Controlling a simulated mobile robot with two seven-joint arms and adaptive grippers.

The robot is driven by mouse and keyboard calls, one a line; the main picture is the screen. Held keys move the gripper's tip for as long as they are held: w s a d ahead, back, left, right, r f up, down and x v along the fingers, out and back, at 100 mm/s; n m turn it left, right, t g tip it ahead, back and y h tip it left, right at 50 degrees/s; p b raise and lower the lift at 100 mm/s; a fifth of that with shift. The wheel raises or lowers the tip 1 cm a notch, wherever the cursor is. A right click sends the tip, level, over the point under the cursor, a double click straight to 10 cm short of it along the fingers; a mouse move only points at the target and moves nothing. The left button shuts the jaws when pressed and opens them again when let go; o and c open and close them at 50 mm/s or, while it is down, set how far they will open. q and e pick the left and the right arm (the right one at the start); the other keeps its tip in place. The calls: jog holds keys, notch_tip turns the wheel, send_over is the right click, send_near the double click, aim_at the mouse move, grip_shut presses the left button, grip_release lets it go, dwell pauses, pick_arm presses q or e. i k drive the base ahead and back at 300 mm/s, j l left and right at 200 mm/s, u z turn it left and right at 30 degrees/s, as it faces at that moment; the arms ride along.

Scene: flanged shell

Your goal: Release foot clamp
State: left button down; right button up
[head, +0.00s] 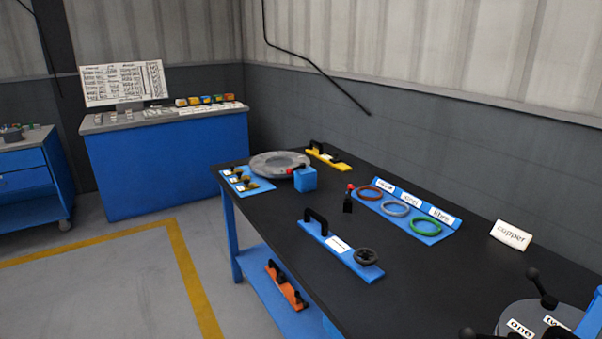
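No thing in the head view is labelled as the foot clamp, so I cannot tell which it is. A small black upright piece with a red tip (348,200) stands on the table beside the ring tray. A blue block (305,180) with a red-tipped lever on top stands against a grey flanged ring (279,164) at the table's far end. A grey round body (510,317) with labels "one" and a partly hidden second one, and a black ball-ended lever (541,289), is cut off at the bottom right. Neither gripper is in view.
The dark worktable (300,270) has free room at front. On it are a blue handled bar (340,248), a blue tray (437,236) with three coloured rings, a "copper" sign (511,235) and a yellow tool (327,158). An orange tool (286,286) lies on the lower shelf.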

aim_at(288, 171)
jog(key=i+j+z, duration=0.4)
jog(key=j+z, duration=0.15)
jog(key=i+j+z, duration=0.15)
jog(key=j+z, duration=0.4)
jog(key=j, duration=0.25)
jog(key=i+j, duration=0.1)
jog(key=j, duration=0.4)
jog(key=i+j, duration=0.15)
jog(key=j, duration=0.3)
jog(key=i+j+z, duration=0.1)
jog(key=j, duration=0.4)
jog(key=i+j, duration=0.1)
jog(key=j, duration=0.4)
